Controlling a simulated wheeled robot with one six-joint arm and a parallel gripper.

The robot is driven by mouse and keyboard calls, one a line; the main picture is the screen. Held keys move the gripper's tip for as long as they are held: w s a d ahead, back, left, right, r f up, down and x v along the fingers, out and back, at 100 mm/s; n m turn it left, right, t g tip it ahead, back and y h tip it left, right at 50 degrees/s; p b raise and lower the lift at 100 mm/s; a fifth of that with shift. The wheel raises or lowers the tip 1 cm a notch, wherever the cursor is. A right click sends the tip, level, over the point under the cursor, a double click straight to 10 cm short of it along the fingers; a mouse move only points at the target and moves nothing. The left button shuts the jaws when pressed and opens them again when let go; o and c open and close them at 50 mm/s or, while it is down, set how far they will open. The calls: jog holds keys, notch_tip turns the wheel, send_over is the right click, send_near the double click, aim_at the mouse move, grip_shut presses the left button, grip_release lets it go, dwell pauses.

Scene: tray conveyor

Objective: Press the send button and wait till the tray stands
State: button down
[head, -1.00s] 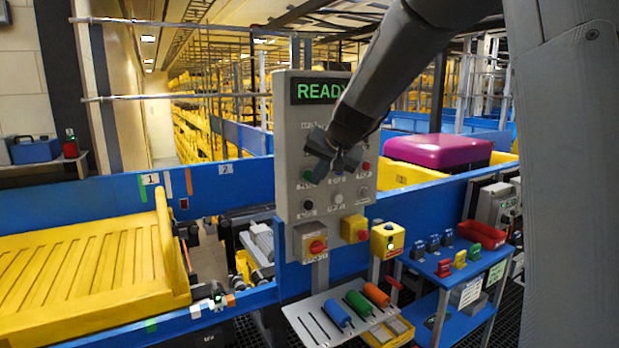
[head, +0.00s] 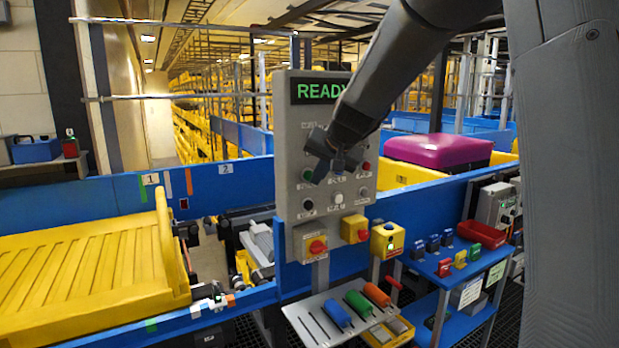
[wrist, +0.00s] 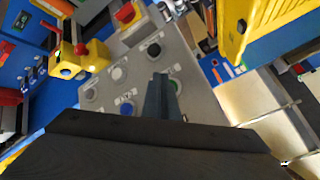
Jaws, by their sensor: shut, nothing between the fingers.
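A grey control panel (head: 292,150) stands upright at the middle of the head view, with a green READY display (head: 315,91) on top. Its round buttons include a green one (head: 308,174), a red one and a white one (head: 338,198); the labels are too small to read. My gripper (head: 322,176) is shut and empty in front of the panel, hiding some buttons. In the wrist view my gripper (wrist: 160,78) points at the panel beside the green button (wrist: 175,86); I cannot tell whether it touches. A yellow tray (head: 90,265) sits on the conveyor at the left.
Below is a shelf (head: 318,312) with coloured handles. A blue cart (head: 425,268) with small items stands right. A purple load (head: 438,150) lies behind the blue conveyor wall.

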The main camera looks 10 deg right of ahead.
jog(key=shift+w, duration=0.15)
jog(key=shift+w+a, duration=0.1)
jog(key=shift+w, duration=0.2)
jog(key=shift+w+a, duration=0.15)
jog(key=shift+w, duration=0.3)
dwell(1.1)
dwell(0.3)
jog(key=shift+s+d, duration=0.25)
jog(key=shift+s, duration=0.65)
